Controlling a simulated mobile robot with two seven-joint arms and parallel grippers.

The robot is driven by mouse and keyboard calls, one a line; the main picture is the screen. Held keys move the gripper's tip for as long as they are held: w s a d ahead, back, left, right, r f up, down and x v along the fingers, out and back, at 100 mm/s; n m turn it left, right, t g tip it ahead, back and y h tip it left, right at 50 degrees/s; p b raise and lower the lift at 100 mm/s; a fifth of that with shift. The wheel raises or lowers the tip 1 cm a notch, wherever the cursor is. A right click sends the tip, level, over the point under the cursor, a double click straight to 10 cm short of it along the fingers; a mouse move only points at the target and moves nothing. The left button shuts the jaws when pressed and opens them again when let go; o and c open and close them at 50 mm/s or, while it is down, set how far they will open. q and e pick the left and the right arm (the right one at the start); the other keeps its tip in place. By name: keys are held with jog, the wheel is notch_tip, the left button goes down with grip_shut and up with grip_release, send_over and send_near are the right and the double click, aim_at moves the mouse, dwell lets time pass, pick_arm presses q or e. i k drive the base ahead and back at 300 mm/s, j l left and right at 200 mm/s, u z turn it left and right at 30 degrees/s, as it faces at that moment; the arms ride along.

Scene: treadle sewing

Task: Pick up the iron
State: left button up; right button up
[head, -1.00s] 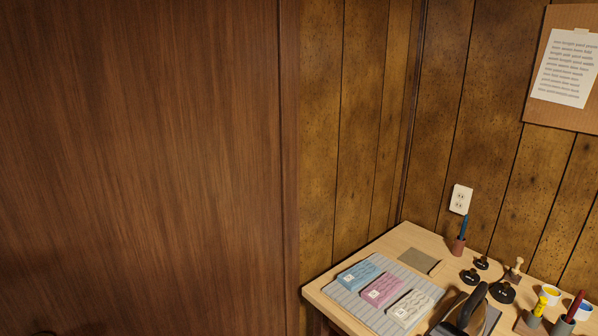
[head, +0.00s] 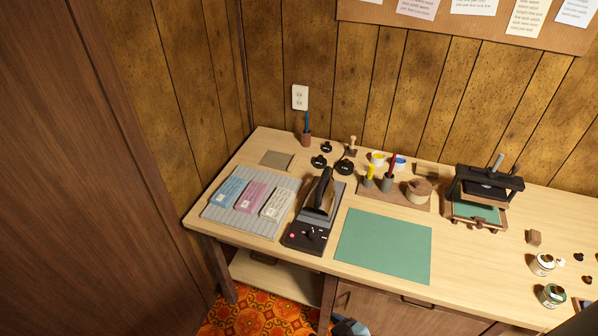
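The iron (head: 325,190) has a dark handle and a brownish metal body. It stands tilted up on a dark stand (head: 303,237) that has a knob and a small red light, left of the middle of the workbench. Nothing is touching the iron from my side. A small grey-blue and dark part shows at the bottom edge, below the bench front, and a dark shape cuts into the lower right corner. No gripper fingers can be made out in the head view.
The workbench (head: 365,195) carries a grey ribbed mat (head: 240,225) with three patterned blocks left of the iron. A green mat (head: 385,245) lies clear to the right. A press (head: 483,190) is farther right.

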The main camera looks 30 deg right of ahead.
aim_at(320, 204)
jog(key=z, duration=0.95)
